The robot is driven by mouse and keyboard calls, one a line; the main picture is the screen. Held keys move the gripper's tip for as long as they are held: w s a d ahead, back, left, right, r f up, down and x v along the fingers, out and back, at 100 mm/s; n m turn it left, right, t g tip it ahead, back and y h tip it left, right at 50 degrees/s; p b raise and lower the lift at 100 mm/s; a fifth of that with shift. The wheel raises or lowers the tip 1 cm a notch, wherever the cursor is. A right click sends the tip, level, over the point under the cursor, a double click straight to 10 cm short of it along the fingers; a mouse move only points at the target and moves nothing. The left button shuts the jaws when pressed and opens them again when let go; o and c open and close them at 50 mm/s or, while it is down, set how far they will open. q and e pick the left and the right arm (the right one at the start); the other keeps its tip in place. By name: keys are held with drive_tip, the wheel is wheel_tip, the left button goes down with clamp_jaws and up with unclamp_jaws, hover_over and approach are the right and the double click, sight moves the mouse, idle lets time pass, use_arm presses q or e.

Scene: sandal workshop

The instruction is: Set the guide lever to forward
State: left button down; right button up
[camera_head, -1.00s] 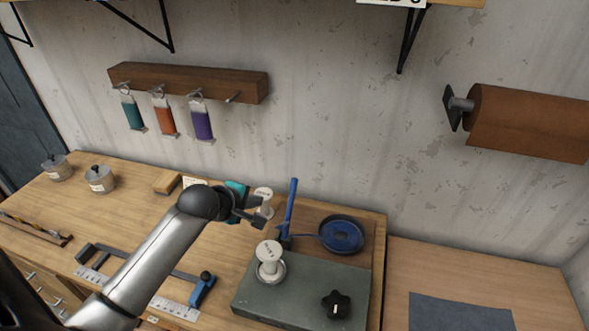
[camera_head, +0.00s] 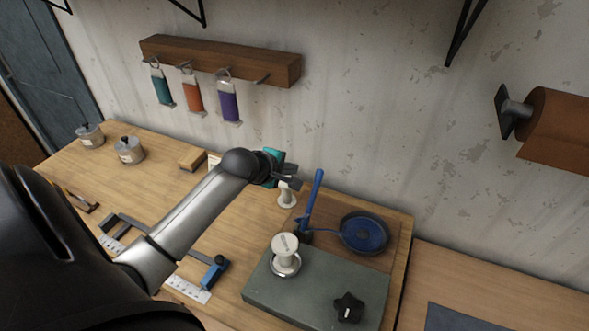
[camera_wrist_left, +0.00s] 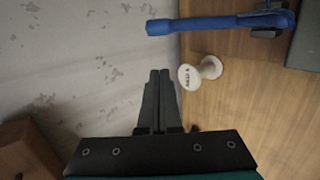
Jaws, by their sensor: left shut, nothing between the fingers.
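The blue guide lever (camera_head: 313,203) stands at the back left of the grey-green machine plate (camera_head: 312,283), leaning a little to the right in the head view. In the left wrist view the lever (camera_wrist_left: 210,23) lies across the top of the picture. My left gripper (camera_head: 293,178) is shut and empty, to the left of the lever's upper end and apart from it. In the left wrist view its closed fingers (camera_wrist_left: 159,80) point toward the lever with a gap between. My right gripper is not in view.
A white spool (camera_head: 287,197) stands just below my left gripper. Another white spool (camera_head: 285,250), a black star knob (camera_head: 348,307) and a blue round pan (camera_head: 364,232) are near the lever. Colored tags hang from a wooden rack (camera_head: 220,60) on the wall.

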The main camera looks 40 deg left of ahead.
use_arm(q)
drive_tip(key=w+d+f, duration=0.2)
drive_tip(key=w+f, duration=0.1)
drive_tip(key=w, duration=0.2)
drive_tip(key=shift+d+f+p, duration=0.25)
drive_tip(key=shift+d+p, duration=0.05)
drive_tip(key=shift+d, duration=0.05)
idle(0.3)
idle(0.3)
